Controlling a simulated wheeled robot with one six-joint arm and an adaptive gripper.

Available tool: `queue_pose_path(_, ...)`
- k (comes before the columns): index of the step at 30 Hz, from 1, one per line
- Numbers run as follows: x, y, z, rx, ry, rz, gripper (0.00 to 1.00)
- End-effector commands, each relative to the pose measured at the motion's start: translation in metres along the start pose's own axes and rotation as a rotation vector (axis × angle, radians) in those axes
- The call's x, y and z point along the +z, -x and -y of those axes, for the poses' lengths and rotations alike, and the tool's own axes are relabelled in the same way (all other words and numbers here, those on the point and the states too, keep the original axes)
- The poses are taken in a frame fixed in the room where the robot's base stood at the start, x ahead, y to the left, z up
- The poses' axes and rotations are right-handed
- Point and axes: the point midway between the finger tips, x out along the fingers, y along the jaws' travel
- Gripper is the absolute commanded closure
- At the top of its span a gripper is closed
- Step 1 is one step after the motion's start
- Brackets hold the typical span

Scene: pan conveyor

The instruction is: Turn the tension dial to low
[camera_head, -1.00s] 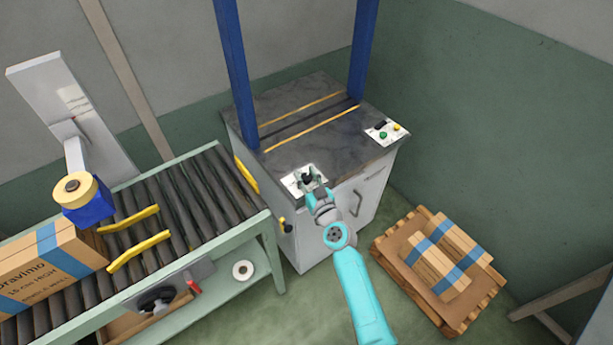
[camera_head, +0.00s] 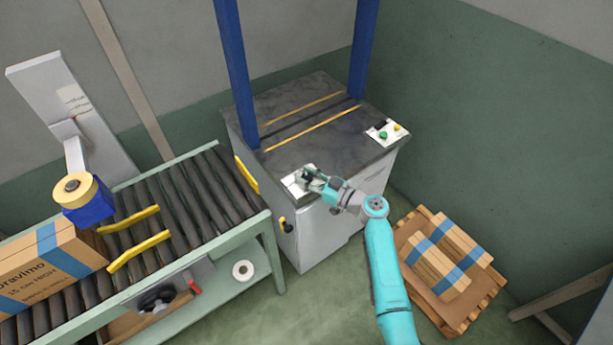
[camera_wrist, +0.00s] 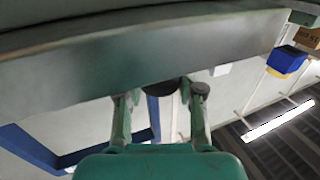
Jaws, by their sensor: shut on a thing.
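The tension dial (camera_head: 305,174) is a small dark knob on a white panel (camera_head: 291,187) at the front left corner of the dark machine top. My gripper (camera_head: 308,175) is at the dial, reaching in from the right, with its fingers closed around it. In the wrist view my gripper's two fingers (camera_wrist: 160,95) stand on either side of a dark round piece, which looks like the dial. The dial's pointer and marks are too small or hidden to read.
Blue posts (camera_head: 237,75) rise from the machine (camera_head: 345,150). A second panel (camera_head: 387,132) with green and yellow buttons is at its right. A roller conveyor (camera_head: 180,190) with a carton (camera_head: 45,265) stands left. A pallet (camera_head: 455,320) with strapped flat pieces lies right.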

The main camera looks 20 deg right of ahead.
Motion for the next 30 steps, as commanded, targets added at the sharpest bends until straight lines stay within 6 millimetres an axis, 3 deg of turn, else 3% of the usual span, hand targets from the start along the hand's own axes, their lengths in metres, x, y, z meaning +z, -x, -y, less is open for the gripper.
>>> queue_pose_path(15, -0.0009, -0.0006, -0.0023, -0.464, 0.0, 0.001, 0.97)
queue_pose_path(30, -0.0004, 0.0, -0.001, -0.676, 0.001, 0.001, 0.97)
